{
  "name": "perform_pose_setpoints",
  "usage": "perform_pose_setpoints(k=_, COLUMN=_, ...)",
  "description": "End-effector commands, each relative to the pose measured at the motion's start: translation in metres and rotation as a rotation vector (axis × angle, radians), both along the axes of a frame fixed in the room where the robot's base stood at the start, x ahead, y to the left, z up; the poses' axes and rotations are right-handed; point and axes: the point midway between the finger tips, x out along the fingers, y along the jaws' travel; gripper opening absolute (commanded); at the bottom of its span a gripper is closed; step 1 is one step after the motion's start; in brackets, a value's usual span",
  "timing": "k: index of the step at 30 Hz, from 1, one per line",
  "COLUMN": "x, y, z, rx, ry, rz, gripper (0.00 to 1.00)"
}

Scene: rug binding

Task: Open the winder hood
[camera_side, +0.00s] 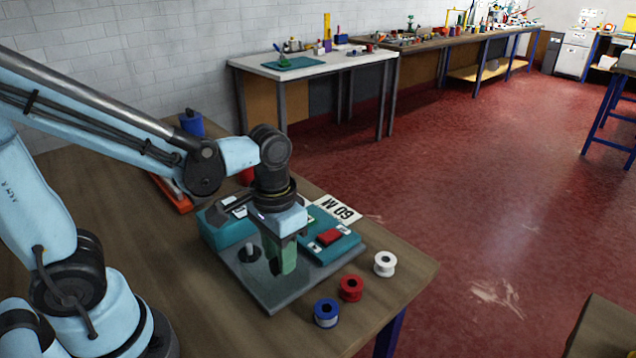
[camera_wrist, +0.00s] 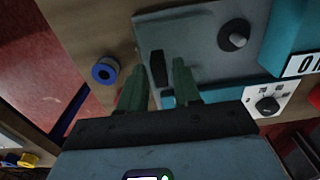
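The winder is a teal and grey machine on the wooden table. Its flat grey plate (camera_side: 275,296) carries a pale upright post (camera_side: 250,247) on a dark disc. I cannot tell clearly which part is the hood. In the wrist view, the grey plate (camera_wrist: 205,62) carries a round dark knob (camera_wrist: 234,36) and a short black handle-like bar (camera_wrist: 157,69). My gripper (camera_side: 283,268) points down over the grey plate, its green fingers apart. In the wrist view the bar shows in line with the gap between the fingertips (camera_wrist: 158,75); contact cannot be told.
Blue (camera_side: 326,313), red (camera_side: 350,289) and white (camera_side: 385,264) spools stand along the table's right side. A blue cylinder (camera_side: 191,123) stands at the back left.

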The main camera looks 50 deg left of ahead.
Motion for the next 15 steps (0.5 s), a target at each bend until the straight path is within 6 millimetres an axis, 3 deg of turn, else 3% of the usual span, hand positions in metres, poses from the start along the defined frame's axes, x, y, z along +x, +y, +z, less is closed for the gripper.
perform_pose_setpoints(k=15, x=-0.0005, y=0.0002, z=0.0076, rx=0.000, ry=0.003, rz=0.000, gripper=0.43)
